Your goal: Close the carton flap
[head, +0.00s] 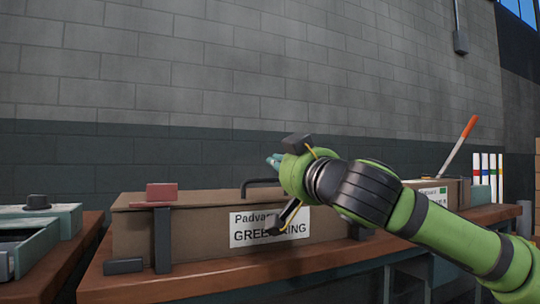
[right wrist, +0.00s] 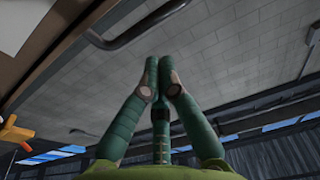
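A long brown carton (head: 180,232) lies on the wooden bench, with a white label (head: 268,226) on its front. Its top (head: 215,197) shows only as a thin strip, so I cannot tell how the flap stands. A black bent handle (head: 258,181) rises at the carton's top and shows close by in the right wrist view (right wrist: 138,30). My right gripper (head: 273,160) is above the carton, just right of the handle. In the right wrist view its teal fingers (right wrist: 158,62) come together with nothing visible between them. My left gripper is out of view.
A red block (head: 160,193) on a dark post (head: 161,240) stands at the carton's left front. A dark block (head: 123,266) lies on the bench. A teal tray (head: 35,240) is at far left. An orange-handled rod (head: 460,142) leans at right. The grey wall (head: 200,80) is behind.

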